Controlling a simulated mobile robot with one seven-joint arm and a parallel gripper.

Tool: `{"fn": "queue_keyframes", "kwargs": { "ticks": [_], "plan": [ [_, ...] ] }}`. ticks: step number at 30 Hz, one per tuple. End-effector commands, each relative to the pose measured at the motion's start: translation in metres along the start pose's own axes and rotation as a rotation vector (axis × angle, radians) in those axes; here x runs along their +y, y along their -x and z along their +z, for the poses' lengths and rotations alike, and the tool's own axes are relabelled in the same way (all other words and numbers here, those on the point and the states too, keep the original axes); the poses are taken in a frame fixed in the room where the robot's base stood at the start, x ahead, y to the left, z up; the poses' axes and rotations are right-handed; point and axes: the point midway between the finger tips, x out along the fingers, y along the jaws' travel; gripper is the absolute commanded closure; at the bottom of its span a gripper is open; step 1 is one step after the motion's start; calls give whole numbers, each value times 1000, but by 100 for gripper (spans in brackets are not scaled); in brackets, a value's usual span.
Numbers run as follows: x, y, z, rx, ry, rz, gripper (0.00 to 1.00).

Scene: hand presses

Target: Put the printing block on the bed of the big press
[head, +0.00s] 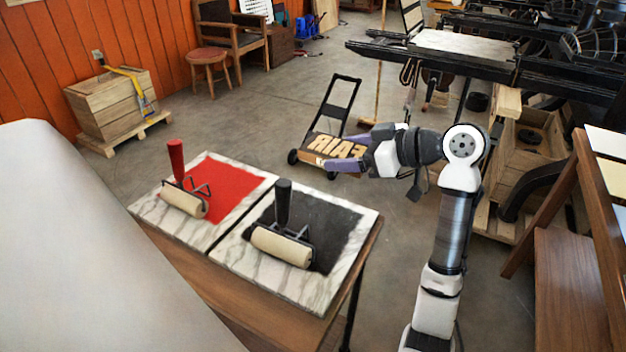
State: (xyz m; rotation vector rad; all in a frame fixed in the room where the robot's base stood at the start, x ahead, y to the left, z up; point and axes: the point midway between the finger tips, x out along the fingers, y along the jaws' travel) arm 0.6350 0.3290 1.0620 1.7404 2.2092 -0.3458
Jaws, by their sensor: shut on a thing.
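The printing block (330,143) is a dark slab with raised, mirrored tan letters on its face. My gripper (346,163), with purple fingers, is shut on it and holds it in the air beyond the marble slabs. The fingers and wrist cover its right end. The big press at the top right has a pale flat bed (465,46) between dark rails. The bed looks bare in the part that shows. The block is apart from the press, to the left of and nearer than the bed.
Two marble slabs with a red-handled roller (183,200) and a black-handled roller (282,240) lie on a table at front. A hand cart (340,103) stands behind the block. Wooden crates sit left (112,103) and under the press. Open floor lies at centre left.

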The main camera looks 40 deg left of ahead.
Motion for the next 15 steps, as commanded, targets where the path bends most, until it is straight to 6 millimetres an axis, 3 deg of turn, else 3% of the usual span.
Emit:
{"fn": "queue_keyframes", "kwargs": {
  "ticks": [15],
  "plan": [
    [-1,-48,115,2,-4,1,60]
  ]
}}
